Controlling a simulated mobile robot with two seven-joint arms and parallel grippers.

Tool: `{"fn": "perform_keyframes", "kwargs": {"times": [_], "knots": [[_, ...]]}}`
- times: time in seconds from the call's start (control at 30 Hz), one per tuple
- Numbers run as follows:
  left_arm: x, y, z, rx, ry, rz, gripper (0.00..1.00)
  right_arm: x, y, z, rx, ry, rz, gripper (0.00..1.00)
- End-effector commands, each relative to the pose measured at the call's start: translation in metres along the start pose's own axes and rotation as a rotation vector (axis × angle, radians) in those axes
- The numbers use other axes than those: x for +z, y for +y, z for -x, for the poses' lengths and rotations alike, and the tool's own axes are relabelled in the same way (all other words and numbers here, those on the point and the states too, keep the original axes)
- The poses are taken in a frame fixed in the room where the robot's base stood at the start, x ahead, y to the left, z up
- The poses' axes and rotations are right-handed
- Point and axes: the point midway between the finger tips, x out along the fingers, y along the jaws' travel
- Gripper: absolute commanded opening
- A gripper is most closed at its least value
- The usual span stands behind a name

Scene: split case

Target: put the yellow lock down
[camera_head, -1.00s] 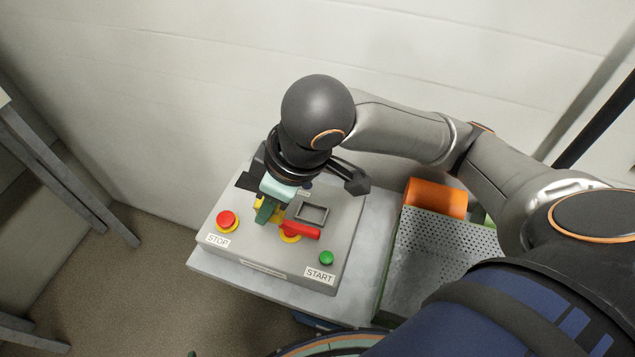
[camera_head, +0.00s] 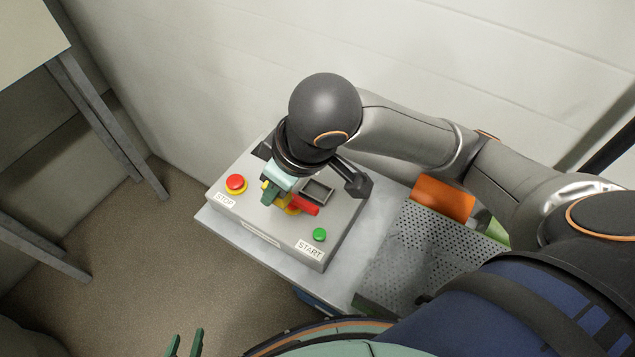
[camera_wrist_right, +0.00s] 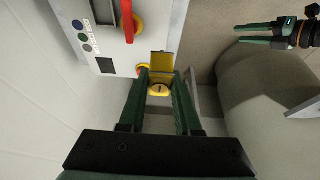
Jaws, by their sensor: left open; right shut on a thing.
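The yellow lock (camera_wrist_right: 160,88) is between the green fingers of my right gripper (camera_wrist_right: 160,80) in the right wrist view. The gripper is shut on it. In the head view my right gripper (camera_head: 272,190) points down over the grey control box (camera_head: 270,232), close to the red switch handle (camera_head: 304,204); the lock is mostly hidden there. Whether the lock touches the box I cannot tell. My left gripper (camera_head: 184,345) shows only its green fingertips at the bottom edge, apart and empty. It also shows in the right wrist view (camera_wrist_right: 240,35).
The box carries a red STOP button (camera_head: 236,182), a green START button (camera_head: 320,234) and a dark framed panel (camera_head: 317,190). It stands on a grey table (camera_head: 345,277). To the right are a perforated tray (camera_head: 415,255) and an orange object (camera_head: 443,198). A wall rises behind.

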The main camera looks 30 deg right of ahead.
Motion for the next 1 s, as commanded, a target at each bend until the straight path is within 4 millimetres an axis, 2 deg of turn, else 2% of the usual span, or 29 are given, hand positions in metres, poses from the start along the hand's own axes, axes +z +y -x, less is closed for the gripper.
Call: {"fn": "perform_keyframes", "kwargs": {"times": [0.03, 0.27, 0.4, 0.77, 0.9, 1.0], "knots": [[0.003, 0.0, -0.002, 0.0, 0.0, 0.0, 0.5, 0.004, 0.015, -0.008, 0.006, -0.007, -0.009, 0.0], [0.007, -0.001, -0.007, 0.0, 0.001, 0.0, 0.5, 0.015, 0.072, -0.03, 0.007, -0.007, -0.007, 0.0], [0.012, -0.001, -0.011, -0.001, 0.001, 0.0, 0.5, 0.026, 0.091, -0.056, 0.002, -0.006, -0.004, 0.0], [0.015, -0.001, -0.014, -0.001, 0.001, 0.0, 0.5, 0.037, 0.117, -0.084, 0.002, -0.004, -0.002, 0.0], [0.016, -0.001, -0.015, -0.001, 0.001, 0.0, 0.5, 0.045, 0.115, -0.103, 0.0, -0.003, 0.001, 0.0], [0.016, -0.001, -0.016, 0.0, 0.001, 0.0, 0.5, 0.047, 0.114, -0.109, -0.001, 0.0, 0.002, 0.0]]}}
